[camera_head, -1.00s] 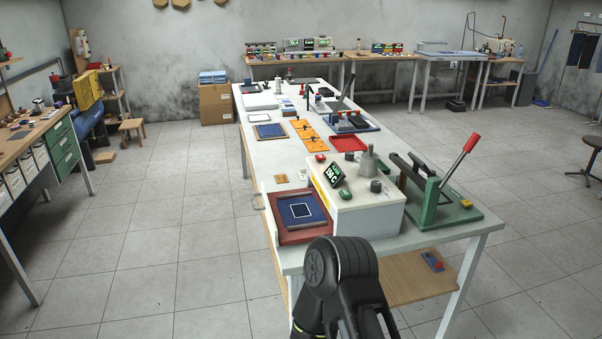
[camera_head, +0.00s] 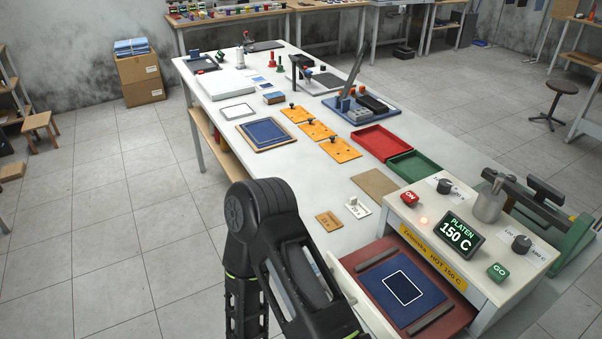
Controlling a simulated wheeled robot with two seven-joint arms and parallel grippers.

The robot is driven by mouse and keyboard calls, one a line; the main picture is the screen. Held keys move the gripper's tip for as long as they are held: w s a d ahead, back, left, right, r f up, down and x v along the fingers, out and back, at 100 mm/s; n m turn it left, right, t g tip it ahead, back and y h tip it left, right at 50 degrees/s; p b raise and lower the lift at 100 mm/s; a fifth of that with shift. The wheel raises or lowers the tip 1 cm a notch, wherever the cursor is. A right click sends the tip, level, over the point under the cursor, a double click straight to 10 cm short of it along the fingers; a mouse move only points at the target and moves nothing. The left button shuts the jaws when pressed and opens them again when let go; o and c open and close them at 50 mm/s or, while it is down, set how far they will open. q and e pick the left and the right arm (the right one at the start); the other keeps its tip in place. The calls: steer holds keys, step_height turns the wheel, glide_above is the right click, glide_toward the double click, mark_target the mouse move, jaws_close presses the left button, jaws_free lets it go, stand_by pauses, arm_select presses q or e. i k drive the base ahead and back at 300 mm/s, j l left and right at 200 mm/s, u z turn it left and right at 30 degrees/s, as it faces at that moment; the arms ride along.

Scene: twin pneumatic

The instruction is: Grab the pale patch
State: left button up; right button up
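I cannot single out the pale patch with certainty. Small pale and blue flat pieces (camera_head: 258,79) lie on the far half of the long white table (camera_head: 225,150), too small to make out. A flat pale panel with a dark border (camera_head: 237,111) lies nearer, left of the orange plates. A dark rectangle with a white outline (camera_head: 404,287) lies on the blue pad of the red-brown drawer at the heated press. One black arm of mine bends in the lower middle, in front of the table's near left edge. Neither gripper's fingertips show.
The press box (camera_head: 470,235) reads 150 C, with a hot label in front. Its drawer (camera_head: 372,262) stands out toward me. Red (camera_head: 381,142) and green (camera_head: 414,165) trays, orange plates (camera_head: 318,130) and a blue framed pad (camera_head: 265,132) occupy the table.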

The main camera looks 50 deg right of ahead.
mark_target(356, 208)
steer(key=i, duration=1.45)
steer(key=i+j, duration=0.1)
steer(key=i, duration=1.4)
steer(key=l+z, duration=0.1)
steer(key=z, duration=5)
